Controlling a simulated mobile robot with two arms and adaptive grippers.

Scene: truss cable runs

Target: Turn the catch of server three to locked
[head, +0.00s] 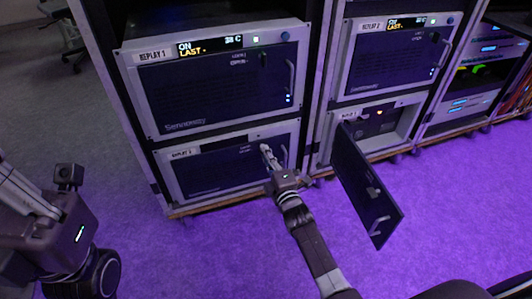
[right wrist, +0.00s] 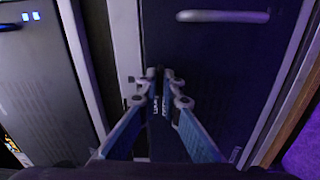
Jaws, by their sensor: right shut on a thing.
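Server three (head: 215,172), labelled REPLAY 3 (head: 182,154), is the lower left unit, with its dark door closed. The same door (right wrist: 215,65) fills the middle of the right wrist view, with its bar handle (right wrist: 225,16) at the top. My right gripper (head: 267,153) is at the upper right part of this door, left of the handle. In the right wrist view its fingertips (right wrist: 160,75) are close together at the door's edge, shut on the catch. The fingers hide the catch, so its position cannot be read. My left arm shows at the left, but its fingers are not visible.
REPLAY 1 (head: 220,85) sits directly above, with a lit display. REPLAY 2 (head: 395,60) is at the upper right. Below it, a unit's door (head: 362,190) hangs open into the space right of my right arm. The purple floor (head: 190,250) in front is clear.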

